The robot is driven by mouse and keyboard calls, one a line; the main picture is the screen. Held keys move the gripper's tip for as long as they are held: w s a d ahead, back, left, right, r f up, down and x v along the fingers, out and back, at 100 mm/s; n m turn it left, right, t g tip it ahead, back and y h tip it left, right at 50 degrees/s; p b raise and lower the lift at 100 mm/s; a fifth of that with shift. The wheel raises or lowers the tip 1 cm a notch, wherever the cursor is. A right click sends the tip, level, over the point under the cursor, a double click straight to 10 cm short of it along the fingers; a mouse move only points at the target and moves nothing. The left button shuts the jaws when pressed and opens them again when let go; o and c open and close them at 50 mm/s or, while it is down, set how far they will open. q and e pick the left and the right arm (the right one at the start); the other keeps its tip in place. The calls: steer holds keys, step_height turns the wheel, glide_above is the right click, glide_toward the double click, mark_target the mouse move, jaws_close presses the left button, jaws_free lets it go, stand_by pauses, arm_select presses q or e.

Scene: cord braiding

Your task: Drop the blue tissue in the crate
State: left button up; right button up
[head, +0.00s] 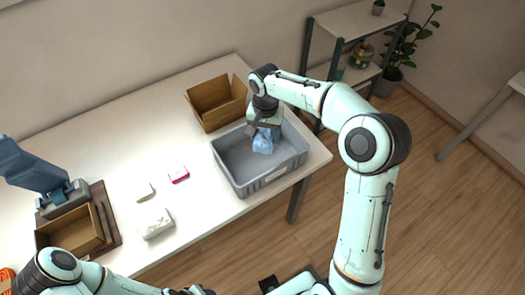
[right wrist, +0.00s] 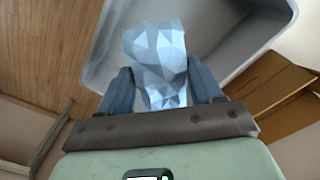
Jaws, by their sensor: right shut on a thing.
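The crumpled light-blue tissue (head: 263,142) hangs from my right gripper (head: 260,128), over the inside of the grey crate (head: 247,186). In the right wrist view the tissue (right wrist: 157,62) is pinched between the two blue-grey fingers, and my right gripper (right wrist: 164,92) is shut on it. The crate (right wrist: 218,25) shows beyond the tissue there. I cannot tell whether the tissue touches the crate floor. My left arm shows at the bottom left of the head view, but its gripper is out of sight.
An open cardboard box (head: 217,101) stands right behind the crate. A pink-red box (head: 178,174), a small white item (head: 145,191) and a white pack (head: 156,223) lie to the left. A brown tray (head: 107,215) is further left. The back left of the table is clear.

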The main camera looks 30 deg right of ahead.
step_height(320, 180, down, 4)
steer(key=shift+f+b, duration=0.1)
steer(key=shift+b, duration=0.85)
arm_select(q)
steer(key=f, duration=0.1)
steer(key=s+f, duration=0.1)
steer(key=shift+s+f, duration=0.3)
steer(key=shift+f, duration=0.1)
arm_select(e)
steer(key=shift+w, duration=0.1)
steer(key=o, duration=1.1)
step_height(320, 180, up, 14)
steer(key=shift+f+p, duration=0.2)
steer(key=shift+p, duration=0.9)
arm_select(q)
steer(key=r, duration=0.1)
steer(key=w+r, duration=0.1)
steer(key=shift+w+r, duration=0.3)
steer(key=shift+s, duration=0.1)
arm_select(e)
steer(key=shift+f, duration=0.1)
